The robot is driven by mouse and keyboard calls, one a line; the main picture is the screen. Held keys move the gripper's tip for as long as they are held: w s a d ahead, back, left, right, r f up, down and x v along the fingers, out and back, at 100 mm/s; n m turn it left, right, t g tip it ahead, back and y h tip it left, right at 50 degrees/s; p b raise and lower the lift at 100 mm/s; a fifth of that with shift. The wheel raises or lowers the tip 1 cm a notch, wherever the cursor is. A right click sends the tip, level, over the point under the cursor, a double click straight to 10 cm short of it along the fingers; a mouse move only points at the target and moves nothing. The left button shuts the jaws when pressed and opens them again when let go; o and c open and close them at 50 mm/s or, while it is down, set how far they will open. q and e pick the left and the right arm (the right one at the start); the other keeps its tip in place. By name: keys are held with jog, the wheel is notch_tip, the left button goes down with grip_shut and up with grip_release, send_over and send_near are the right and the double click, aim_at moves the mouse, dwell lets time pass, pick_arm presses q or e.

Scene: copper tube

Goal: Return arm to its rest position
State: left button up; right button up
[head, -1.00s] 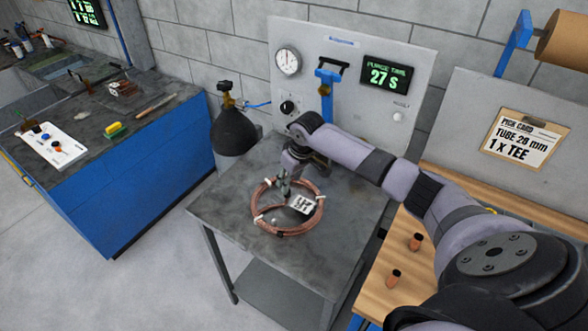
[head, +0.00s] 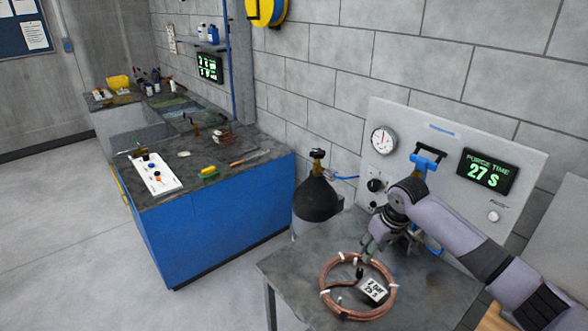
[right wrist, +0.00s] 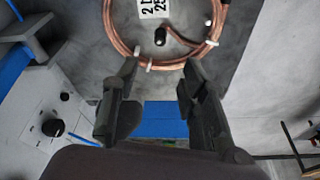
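My right arm (head: 450,228) reaches in from the right in the head view. Its gripper (head: 377,246) hangs just beyond the far edge of a coiled copper tube (head: 323,288). In the right wrist view the gripper (right wrist: 160,78) has its two dark fingers spread apart with nothing between them. The coil shows there at the top (right wrist: 110,35), beyond the fingertips. The coil lies flat on a grey table (head: 300,262), with white ties and a white printed tag (head: 373,289). My left arm and gripper do not show.
A grey panel (head: 520,140) with a gauge, blue-handled valve and purge display reading 27 S stands behind the table. A dark gas cylinder (head: 316,200) stands at the table's left. A blue workbench (head: 225,230) is further left, with open floor in front.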

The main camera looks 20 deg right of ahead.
jog(key=s+a+f+n+y, duration=0.1)
jog(key=s+a+f+n, duration=0.1)
jog(key=s+a+f, duration=0.5)
jog(key=s+a+f+n, duration=0.1)
jog(key=s+a+f, duration=0.4)
jog(key=a, duration=0.4)
jog(key=s+a+r+m+h, duration=0.1)
jog(key=s+r, duration=0.1)
jog(key=s, duration=0.7)
jog(key=s+a+r+m, duration=0.1)
jog(key=s+r, duration=0.1)
jog(key=s, duration=0.7)
jog(key=s+f+g+b, duration=0.1)
jog(key=s+f+b, duration=0.15)
jog(key=f, duration=1.45)
jog(key=s+f+b, duration=0.1)
jog(key=f+b, duration=0.3)
jog(key=f, duration=1.4)
jog(key=s+d+f+g+b, duration=0.1)
jog(key=s+d+f+b, duration=0.2)
jog(key=s+f, duration=1.2)
notch_tip(320, 180, down, 3)
jog(key=shift+s+d+r, duration=0.15)
jog(key=shift+s, duration=0.1)
